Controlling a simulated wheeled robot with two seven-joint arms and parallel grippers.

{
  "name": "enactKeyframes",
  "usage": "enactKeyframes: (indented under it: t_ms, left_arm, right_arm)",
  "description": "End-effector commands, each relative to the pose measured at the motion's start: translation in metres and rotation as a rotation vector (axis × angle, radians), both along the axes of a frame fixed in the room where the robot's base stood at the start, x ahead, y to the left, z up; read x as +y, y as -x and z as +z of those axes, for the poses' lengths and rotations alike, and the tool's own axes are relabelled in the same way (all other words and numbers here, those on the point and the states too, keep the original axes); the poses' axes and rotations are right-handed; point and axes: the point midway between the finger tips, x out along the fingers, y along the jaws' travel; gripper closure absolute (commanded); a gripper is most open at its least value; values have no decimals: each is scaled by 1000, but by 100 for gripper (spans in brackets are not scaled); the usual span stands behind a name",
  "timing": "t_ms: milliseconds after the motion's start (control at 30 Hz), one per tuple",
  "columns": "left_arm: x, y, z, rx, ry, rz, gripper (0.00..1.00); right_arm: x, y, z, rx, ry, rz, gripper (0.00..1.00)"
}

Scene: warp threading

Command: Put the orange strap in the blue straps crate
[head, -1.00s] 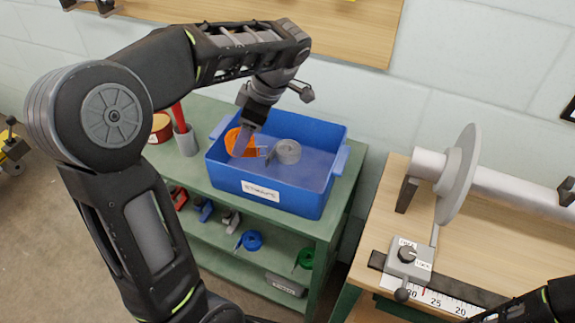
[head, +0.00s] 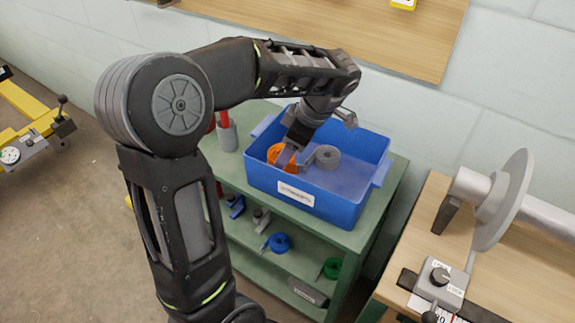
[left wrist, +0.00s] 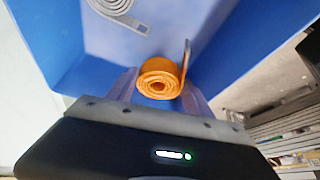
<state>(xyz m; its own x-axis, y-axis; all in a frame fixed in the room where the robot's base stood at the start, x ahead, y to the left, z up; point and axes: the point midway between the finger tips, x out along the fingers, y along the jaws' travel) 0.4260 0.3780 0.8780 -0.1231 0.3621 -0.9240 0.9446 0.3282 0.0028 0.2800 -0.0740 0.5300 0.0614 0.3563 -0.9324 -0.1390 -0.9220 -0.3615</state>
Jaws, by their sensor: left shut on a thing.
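The orange strap (head: 281,156) is a rolled coil inside the blue straps crate (head: 345,206), near its left end. In the left wrist view the orange strap (left wrist: 160,78) sits between the fingers of my left gripper (left wrist: 160,92), which is shut on it. My left gripper (head: 291,150) reaches down into the crate (left wrist: 62,40) from above. Whether the strap touches the crate floor is hard to tell. A grey rolled strap (head: 327,157) lies in the crate to the right of the orange one; it also shows in the left wrist view (left wrist: 118,8). My right gripper is not in view.
The crate stands on a green shelf cart (head: 388,200). A grey cup (head: 227,138) with a red item stands to its left. A wooden bench (head: 432,207) with a disc roller is at right.

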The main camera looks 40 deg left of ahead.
Motion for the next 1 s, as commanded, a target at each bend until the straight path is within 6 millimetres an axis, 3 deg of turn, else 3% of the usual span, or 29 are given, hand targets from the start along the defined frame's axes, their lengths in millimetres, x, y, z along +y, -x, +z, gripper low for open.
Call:
enactKeyframes:
  t_ms: [367, 800, 833, 1000]
  left_arm:
    - [0, 1, -47, 4, 0, 1, 84]
    - [0, 0, -54, 0, 0, 0, 84]
    - [0, 0, -54, 1, 0, 0, 40]
    - [0, 0, -52, 1, 0, 0, 26]
  right_arm:
    - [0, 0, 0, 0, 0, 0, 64]
    - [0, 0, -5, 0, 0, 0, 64]
    - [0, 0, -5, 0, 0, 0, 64]
    - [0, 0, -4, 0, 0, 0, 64]
